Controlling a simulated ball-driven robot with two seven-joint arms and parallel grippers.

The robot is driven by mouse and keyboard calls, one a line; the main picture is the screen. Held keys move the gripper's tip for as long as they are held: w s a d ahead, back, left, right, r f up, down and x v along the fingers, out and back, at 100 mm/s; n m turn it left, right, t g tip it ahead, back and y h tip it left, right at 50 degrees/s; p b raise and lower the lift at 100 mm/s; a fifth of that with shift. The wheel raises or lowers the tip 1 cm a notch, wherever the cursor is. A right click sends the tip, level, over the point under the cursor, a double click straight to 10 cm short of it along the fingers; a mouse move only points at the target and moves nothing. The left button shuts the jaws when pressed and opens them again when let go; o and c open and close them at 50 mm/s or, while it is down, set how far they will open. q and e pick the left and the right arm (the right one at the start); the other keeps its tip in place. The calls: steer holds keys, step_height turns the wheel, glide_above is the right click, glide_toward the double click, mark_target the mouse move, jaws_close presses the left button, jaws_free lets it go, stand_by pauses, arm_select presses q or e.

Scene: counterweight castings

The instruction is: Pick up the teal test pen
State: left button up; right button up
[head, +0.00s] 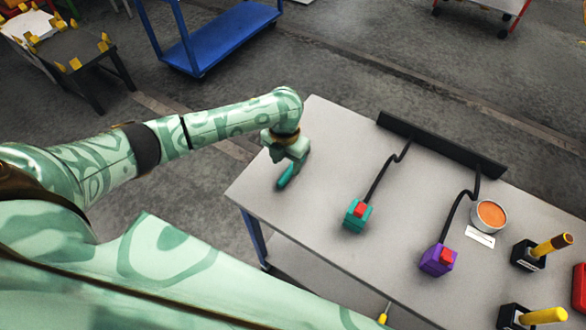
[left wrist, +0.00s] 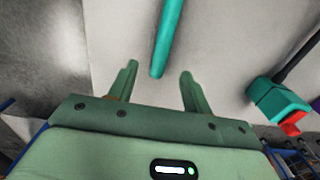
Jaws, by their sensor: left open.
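The teal test pen (head: 288,176) lies on the grey table near its left end, partly hidden by my left gripper (head: 290,152) in the head view. In the left wrist view the pen (left wrist: 165,35) runs from the top edge down, its near end between the fingertips of my left gripper (left wrist: 158,72). The fingers are open, with a gap on both sides of the pen. Whether the fingertips are level with the pen or above it, I cannot tell. My right gripper is not in view.
A teal block with a red top (head: 357,216) and a purple block with a red top (head: 438,260) have black cables to a black rail (head: 440,142). A round tin (head: 490,215) and yellow-handled tools (head: 553,244) in black holders stand at the right. The table's left edge is near.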

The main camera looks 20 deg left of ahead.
mark_target(286, 175)
arm_select(q)
step_height(286, 175, down, 5)
steer(key=shift+s+b, duration=0.15)
steer(key=shift+b, duration=0.45)
steer(key=shift+c, duration=0.3)
steer(key=c, duration=0.9)
steer(key=shift+r, duration=0.15)
